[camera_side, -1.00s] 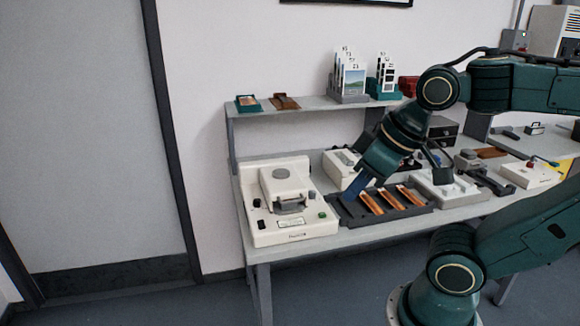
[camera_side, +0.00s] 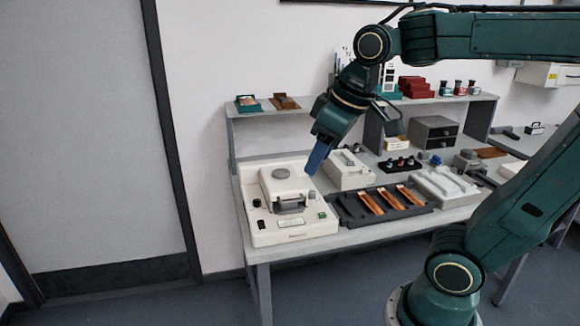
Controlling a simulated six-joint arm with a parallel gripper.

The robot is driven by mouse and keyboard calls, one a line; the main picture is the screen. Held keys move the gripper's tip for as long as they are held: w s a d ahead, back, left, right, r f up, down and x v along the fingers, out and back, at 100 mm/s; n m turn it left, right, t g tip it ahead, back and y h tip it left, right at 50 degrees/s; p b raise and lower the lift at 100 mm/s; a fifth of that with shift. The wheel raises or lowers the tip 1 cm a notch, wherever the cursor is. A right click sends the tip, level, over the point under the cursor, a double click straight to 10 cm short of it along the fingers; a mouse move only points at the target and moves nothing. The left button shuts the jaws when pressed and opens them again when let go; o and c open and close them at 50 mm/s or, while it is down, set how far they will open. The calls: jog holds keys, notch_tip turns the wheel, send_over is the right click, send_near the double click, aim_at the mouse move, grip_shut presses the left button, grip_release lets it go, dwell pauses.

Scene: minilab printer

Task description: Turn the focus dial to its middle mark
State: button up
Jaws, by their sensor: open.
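The cream printer (camera_side: 264,228) stands at the left end of the bench. A round grey disc (camera_side: 281,173) sits on its raised top block, and a small dark knob (camera_side: 257,204) is at the left of its front deck. I cannot tell for sure which is the focus dial, and no marks can be read. My gripper (camera_side: 312,170), with blue fingers, points down above the printer's right side. It is open, appears empty, and is apart from both knobs as far as I can see.
A grey handle (camera_side: 290,205) and a green button (camera_side: 322,215) are on the printer's front. A dark tray (camera_side: 348,219) with orange strips lies to its right. A white box (camera_side: 347,178) stands behind that tray. A shelf (camera_side: 262,112) runs above the back.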

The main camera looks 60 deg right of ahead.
jog(key=w+d+n+g, duration=0.1)
jog(key=w+d, duration=0.2)
jog(key=w, duration=0.6)
jog(key=n+g, duration=0.3)
jog(key=g, duration=0.1)
send_over(257, 200)
notch_tip(257, 200, down, 16)
jog(key=shift+r, duration=0.1)
jog(key=shift+f, duration=0.2)
notch_tip(257, 200, down, 13)
jog(key=shift+f, duration=0.2)
grip_shut()
